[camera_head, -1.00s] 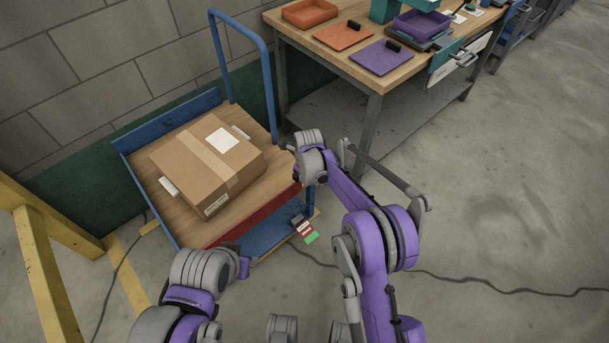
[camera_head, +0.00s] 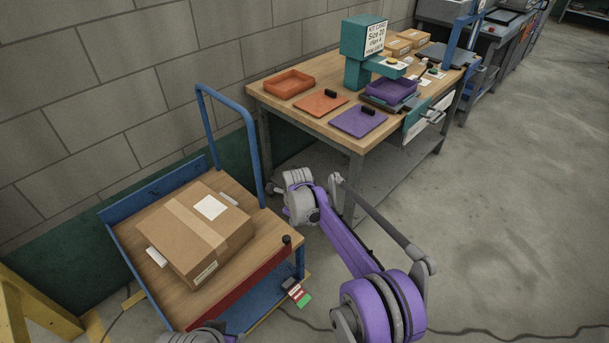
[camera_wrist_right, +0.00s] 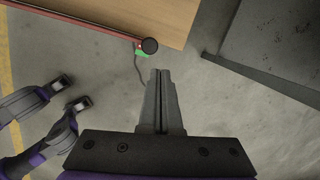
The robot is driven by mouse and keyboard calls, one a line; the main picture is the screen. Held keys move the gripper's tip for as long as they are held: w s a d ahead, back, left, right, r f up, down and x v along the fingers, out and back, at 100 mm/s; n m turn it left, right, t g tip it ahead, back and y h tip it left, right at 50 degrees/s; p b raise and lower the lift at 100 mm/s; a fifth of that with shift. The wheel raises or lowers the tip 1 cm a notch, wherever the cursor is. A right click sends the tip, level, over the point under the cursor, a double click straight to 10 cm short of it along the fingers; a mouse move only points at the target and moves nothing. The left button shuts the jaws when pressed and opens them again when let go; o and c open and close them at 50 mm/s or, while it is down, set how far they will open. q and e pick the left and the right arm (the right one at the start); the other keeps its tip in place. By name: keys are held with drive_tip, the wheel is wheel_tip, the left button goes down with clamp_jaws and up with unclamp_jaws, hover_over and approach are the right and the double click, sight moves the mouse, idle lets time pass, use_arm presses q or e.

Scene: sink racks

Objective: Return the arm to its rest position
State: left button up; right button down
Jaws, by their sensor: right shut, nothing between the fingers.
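In the head view my right arm (camera_head: 340,240) reaches up from the bottom right, with its grey wrist (camera_head: 298,197) beside the cart's right edge. The fingers are hard to make out there. In the right wrist view my right gripper (camera_wrist_right: 161,72) is shut and empty, its fingertips over bare floor just off the cart's corner. Only a small part of my left arm (camera_head: 200,336) shows at the bottom edge of the head view; its gripper is out of that picture. Purple and grey parts of my own body show at the left of the wrist view.
A cart (camera_head: 262,236) with a blue handle and black corner knob (camera_head: 286,239) carries a cardboard box (camera_head: 180,240). A workbench (camera_head: 290,108) behind holds an orange tray (camera_head: 288,84), a purple tray (camera_head: 392,91) and flat panels. A yellow frame (camera_head: 14,318) stands lower left. Floor at right is open.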

drive_tip(key=s+d+r+n+t, duration=0.1)
drive_tip(key=s+d+r+n, duration=1.1)
drive_tip(key=s+d+r, duration=0.4)
drive_tip(key=s+d+f+n+t, duration=0.1)
drive_tip(key=s+d+f+n, duration=0.2)
drive_tip(key=s, duration=0.5)
drive_tip(key=s+d+f+n+h, duration=0.1)
drive_tip(key=s+d+n, duration=0.2)
drive_tip(key=s+n, duration=0.35)
drive_tip(key=s+d+f+n+t, duration=0.15)
drive_tip(key=s+d, duration=0.25)
drive_tip(key=s, duration=0.5)
use_arm(q)
wheel_tip(320, 180, up, 14)
drive_tip(key=w+p, duration=0.2)
drive_tip(key=p, duration=1.1)
drive_tip(key=shift+r+t, duration=0.2)
drive_tip(key=shift+t, duration=0.1)
use_arm(e)
wheel_tip(320, 180, up, 14)
drive_tip(key=w, duration=0.2)
drive_tip(key=shift+w+a+r, duration=0.15)
drive_tip(key=shift+w+a, duration=0.1)
drive_tip(key=shift+w, duration=0.1)
drive_tip(key=shift+s, duration=0.1)
drive_tip(key=shift+s+d, duration=0.1)
